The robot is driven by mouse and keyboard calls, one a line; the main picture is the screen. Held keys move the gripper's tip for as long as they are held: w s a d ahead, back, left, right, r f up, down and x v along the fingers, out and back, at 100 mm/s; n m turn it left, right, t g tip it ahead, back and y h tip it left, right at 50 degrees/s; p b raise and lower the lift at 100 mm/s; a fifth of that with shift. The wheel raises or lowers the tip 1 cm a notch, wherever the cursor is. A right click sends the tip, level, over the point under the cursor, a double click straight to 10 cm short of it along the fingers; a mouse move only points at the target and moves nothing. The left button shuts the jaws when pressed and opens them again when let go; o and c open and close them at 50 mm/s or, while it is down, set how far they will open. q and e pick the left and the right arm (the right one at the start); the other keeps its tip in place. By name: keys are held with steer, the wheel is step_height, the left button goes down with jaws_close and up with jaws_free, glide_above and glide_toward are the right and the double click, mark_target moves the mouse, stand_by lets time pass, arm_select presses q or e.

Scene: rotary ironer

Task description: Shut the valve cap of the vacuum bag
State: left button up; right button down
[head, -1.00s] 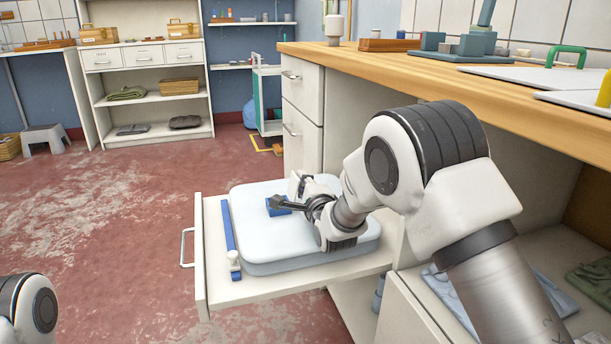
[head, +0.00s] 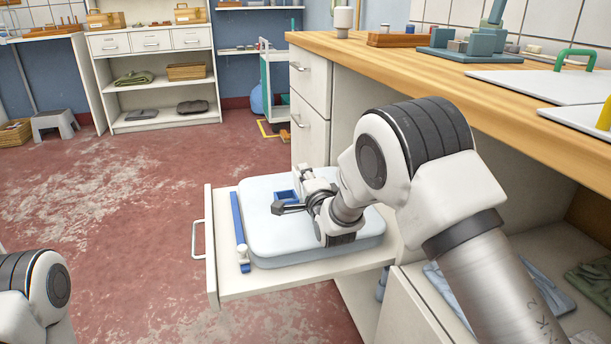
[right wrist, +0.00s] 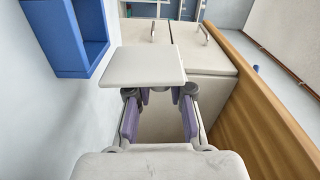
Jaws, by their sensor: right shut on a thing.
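The vacuum bag (head: 278,237) is a plump pale pillow shape lying in the open drawer. Its blue zip strip (head: 238,225) runs along the left edge, with a white slider near the front end. The blue square valve frame (head: 286,195) sits on top of the bag; it also shows at the upper left of the right wrist view (right wrist: 95,52). My right gripper (right wrist: 160,97) is shut on a pale flat plate, seemingly the valve cap (right wrist: 146,66), apart from the blue frame in that view. In the head view my right gripper (head: 296,205) partly hides the valve. My left gripper is out of view.
The drawer (head: 225,288) stands out from the wooden-topped counter (head: 400,62). The cabinet beneath holds folded cloths (head: 545,290). The counter edge is close to the right side of my right gripper in the wrist view. Open floor lies to the left.

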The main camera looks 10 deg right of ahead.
steer(key=c, duration=1)
jaws_free()
steer(key=shift+c, duration=0.2)
steer(key=shift+s, duration=0.1)
steer(key=s, duration=1.2)
steer(key=shift+d, duration=0.2)
steer(key=shift+w, duration=0.1)
